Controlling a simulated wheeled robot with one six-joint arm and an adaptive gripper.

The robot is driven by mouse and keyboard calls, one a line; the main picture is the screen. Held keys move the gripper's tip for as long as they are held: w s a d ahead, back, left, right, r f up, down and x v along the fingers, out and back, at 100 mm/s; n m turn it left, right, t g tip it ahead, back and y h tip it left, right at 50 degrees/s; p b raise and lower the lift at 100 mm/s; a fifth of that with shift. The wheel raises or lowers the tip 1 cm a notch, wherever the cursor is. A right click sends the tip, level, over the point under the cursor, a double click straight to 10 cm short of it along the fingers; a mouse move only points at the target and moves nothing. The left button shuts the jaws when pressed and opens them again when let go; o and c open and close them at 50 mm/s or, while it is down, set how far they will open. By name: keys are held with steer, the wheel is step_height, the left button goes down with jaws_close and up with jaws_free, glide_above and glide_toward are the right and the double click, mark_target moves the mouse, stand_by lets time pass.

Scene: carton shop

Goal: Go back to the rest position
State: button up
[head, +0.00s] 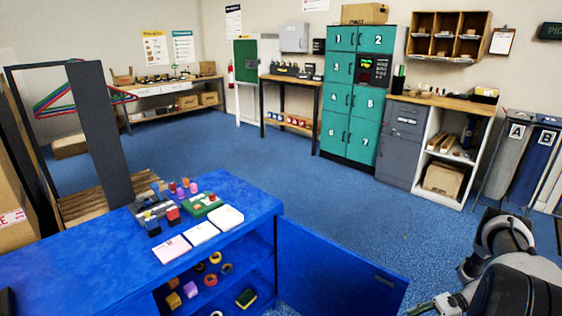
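My arm shows at the lower right of the head view, a white and black set of links folded close to my body. A small pale part that looks like my gripper (437,305) shows at the bottom edge, right by the open blue door. It is small and partly cut off, so I cannot tell whether its fingers are open or shut. I see nothing held there.
A blue cabinet (100,268) stands at the lower left with stamps and paper pads on top. Its blue door (340,270) stands open, close to my gripper. Green lockers (350,120) and a workbench (450,100) line the back. The middle floor is clear.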

step_height(320, 180, up, 37)
steer(key=d+n+g+h, duration=0.1)
steer(key=n+g+h, duration=0.2)
steer(key=n+h, duration=0.6)
steer(key=s+a+r+n+t+h, duration=0.1)
steer(key=s+a+r+n+t, duration=0.1)
steer(key=r, duration=0.6)
steer(key=s+a+r+n+t+h, duration=0.2)
steer(key=s+a+r, duration=0.4)
steer(key=s+r, duration=0.3)
steer(key=s+a+r+n+t+h, duration=0.1)
steer(key=s+a+r+n+t, duration=0.2)
steer(key=r, duration=0.5)
steer(key=shift+s+a+r+n+t+h, duration=0.45)
steer(key=shift+s+t, duration=0.35)
steer(key=shift+s, duration=0.4)
steer(key=shift+s+f, duration=0.1)
